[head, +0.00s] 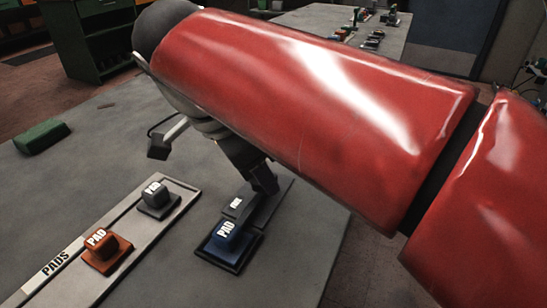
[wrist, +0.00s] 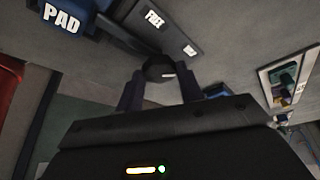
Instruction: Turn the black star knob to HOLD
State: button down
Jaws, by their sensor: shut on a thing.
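The black star knob (wrist: 158,66) is a dark round piece between my fingertips in the wrist view, with a small pale mark on it. My gripper (wrist: 160,80) is shut on it, one finger on each side. A dark plate (wrist: 172,32) beside the knob reads FREE, and a second small label on it (wrist: 190,50) is too small to read. In the head view my gripper (head: 263,183) points down at the dark plate (head: 238,207); the knob is hidden there behind my fingers and arm.
A blue block marked PAD (head: 226,238) stands at the plate's near end. A pale PADS tray (head: 75,256) to the left holds an orange pad (head: 102,248) and a grey pad (head: 157,199). A green block (head: 41,136) lies further left. The table between is clear.

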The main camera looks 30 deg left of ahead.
jog(key=c, duration=0.9)
grip_release()
jog(key=v, duration=0.7)
jog(key=shift+s+r, duration=0.15)
jog(key=shift+r, duration=0.2)
